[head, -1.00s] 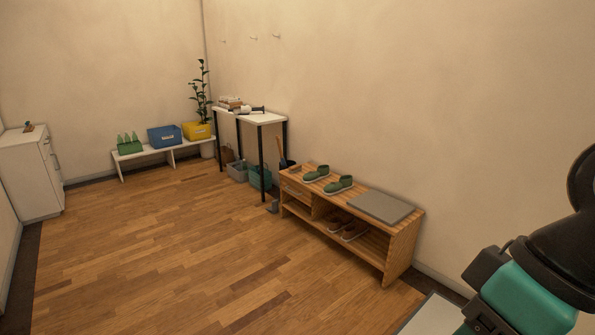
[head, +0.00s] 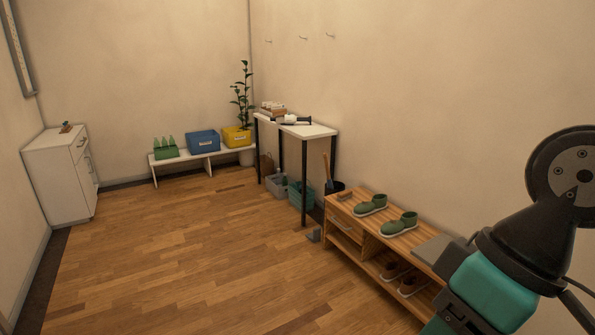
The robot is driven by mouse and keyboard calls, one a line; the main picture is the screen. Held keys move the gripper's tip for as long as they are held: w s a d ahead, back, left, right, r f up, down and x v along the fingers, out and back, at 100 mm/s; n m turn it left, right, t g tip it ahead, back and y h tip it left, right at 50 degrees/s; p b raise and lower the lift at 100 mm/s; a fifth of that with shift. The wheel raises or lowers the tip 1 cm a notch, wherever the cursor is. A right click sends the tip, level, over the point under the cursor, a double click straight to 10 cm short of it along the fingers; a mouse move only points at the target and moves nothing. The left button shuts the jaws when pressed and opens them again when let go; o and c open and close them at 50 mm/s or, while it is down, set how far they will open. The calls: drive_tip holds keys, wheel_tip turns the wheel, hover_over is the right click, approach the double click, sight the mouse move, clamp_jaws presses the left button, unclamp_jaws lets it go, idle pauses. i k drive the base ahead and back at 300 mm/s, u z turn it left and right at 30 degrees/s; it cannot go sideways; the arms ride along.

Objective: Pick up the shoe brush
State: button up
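I cannot pick out the shoe brush for sure. A small brownish item (head: 344,194) lies at the far left end of the wooden shoe bench (head: 345,222), too small to identify. A dark-handled item (head: 305,121) lies on the tall white table (head: 310,131), and another small item (head: 66,127) sits on the white cabinet (head: 55,165). My arm fills the lower right of the head view and hides the near part of the bench. My gripper's fingers do not show.
Green shoes (head: 398,224) stand on the bench, with brown shoes (head: 412,283) below. A small grey object (head: 314,235) is on the floor by the bench. A low white bench (head: 195,160) holds blue (head: 203,143) and yellow (head: 237,136) boxes. The wooden floor (head: 190,255) is clear.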

sight(344, 195)
drive_tip(key=u, duration=0.2)
drive_tip(key=i, duration=4.3)
drive_tip(key=z, duration=0.25)
